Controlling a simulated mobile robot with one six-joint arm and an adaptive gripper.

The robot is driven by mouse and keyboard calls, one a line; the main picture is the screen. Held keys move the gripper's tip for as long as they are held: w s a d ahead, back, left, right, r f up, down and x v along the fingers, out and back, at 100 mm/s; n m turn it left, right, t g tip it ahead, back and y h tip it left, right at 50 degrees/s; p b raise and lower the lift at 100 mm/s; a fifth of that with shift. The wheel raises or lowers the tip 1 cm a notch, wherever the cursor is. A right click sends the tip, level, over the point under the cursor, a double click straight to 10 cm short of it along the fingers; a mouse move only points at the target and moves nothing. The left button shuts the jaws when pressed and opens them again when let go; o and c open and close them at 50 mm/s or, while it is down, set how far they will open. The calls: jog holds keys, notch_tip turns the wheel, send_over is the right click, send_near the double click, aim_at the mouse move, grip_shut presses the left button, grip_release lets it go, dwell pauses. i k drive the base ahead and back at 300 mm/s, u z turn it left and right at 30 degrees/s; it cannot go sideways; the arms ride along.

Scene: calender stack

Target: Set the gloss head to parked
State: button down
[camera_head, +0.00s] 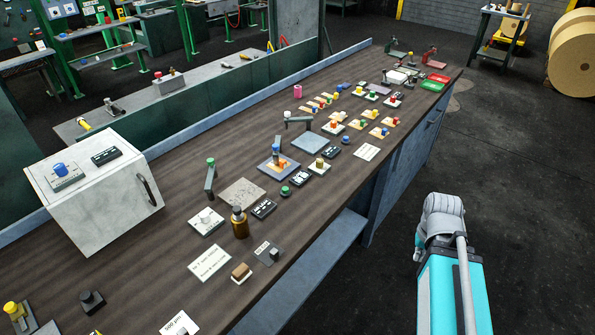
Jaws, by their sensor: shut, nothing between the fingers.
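I cannot tell for certain which item is the gloss head; no readable label names it. One candidate is a dark upright arm with a green knob (210,178), beside a speckled grey plate (242,194) on the bench. Another is a dark bracket-like arm (299,121) at the back edge of a blue-grey square plate (310,143). A blue-topped post (276,153) stands on a blue-edged pad between them. Their settings are too small to read. My gripper is not in view; only a cyan and grey part of my own body shows at the lower right.
The long dark wooden bench (130,270) carries many small knobbed units. Open floor (510,190) lies to the right.

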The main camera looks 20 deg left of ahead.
aim_at(276, 147)
jog(key=k, duration=1.35)
jog(key=u, duration=0.35)
jog(key=i, duration=1.85)
jog(key=z, duration=0.35)
